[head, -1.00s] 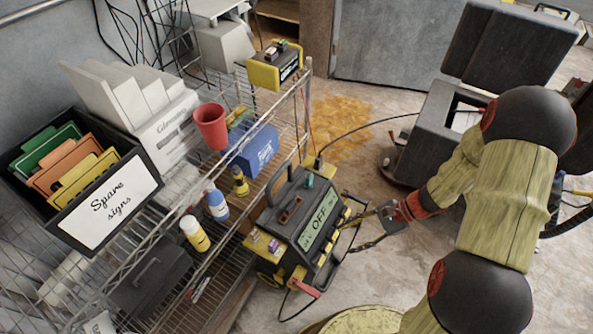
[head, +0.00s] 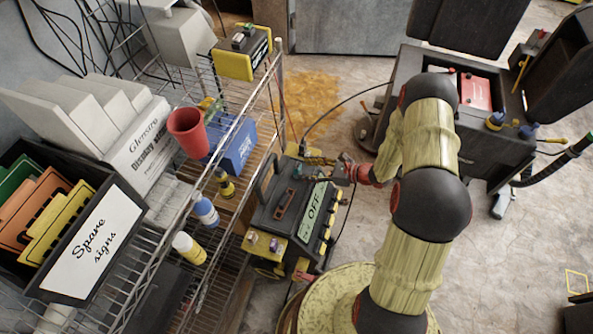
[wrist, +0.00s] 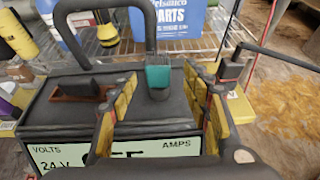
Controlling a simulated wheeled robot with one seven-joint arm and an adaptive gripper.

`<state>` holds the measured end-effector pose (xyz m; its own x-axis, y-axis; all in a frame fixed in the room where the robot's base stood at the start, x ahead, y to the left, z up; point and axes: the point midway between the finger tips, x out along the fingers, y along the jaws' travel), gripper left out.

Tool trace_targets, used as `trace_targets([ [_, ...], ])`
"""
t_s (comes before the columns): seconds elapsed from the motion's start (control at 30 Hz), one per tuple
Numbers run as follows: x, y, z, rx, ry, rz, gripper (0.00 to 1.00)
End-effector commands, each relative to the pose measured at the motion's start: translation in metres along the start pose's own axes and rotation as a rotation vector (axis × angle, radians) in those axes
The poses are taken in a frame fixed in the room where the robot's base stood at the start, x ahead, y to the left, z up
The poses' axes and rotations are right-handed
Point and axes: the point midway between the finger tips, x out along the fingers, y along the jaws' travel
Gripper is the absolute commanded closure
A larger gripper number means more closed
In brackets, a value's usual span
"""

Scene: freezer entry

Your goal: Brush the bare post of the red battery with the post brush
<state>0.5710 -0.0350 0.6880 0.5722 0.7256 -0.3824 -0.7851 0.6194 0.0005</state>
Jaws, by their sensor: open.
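A red battery (head: 476,94) sits inside an open dark grey box at the right of the head view; its bare post is too small to make out. My gripper (head: 316,161) is over the back right of the charger top. In the wrist view my gripper (wrist: 162,96) is open, one yellow-padded finger each side of the teal-topped piece, with gaps on both sides.
The charger (head: 285,212), its display reading OFF, stands beside a wire shelf (head: 212,262). The shelf holds a red cup (head: 188,131), bottles and a blue parts bin (head: 236,146). A black cable (head: 345,113) arches behind the charger. Floor at lower right is mostly clear.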

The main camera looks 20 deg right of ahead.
Motion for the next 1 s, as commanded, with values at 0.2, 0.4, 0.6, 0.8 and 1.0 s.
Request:
trace_targets([
  [0.2, 0.033, 0.003, -0.004, -0.001, 0.001, 0.003, 0.52],
  [0.4, 0.048, 0.002, -0.002, -0.001, 0.001, 0.001, 0.52],
  [0.6, 0.048, 0.002, -0.001, -0.001, 0.001, 0.001, 0.52],
  [0.8, 0.048, 0.002, -0.001, -0.001, 0.001, 0.001, 0.62],
  [1.0, 0.047, 0.002, -0.001, -0.001, 0.001, 0.001, 0.73],
])
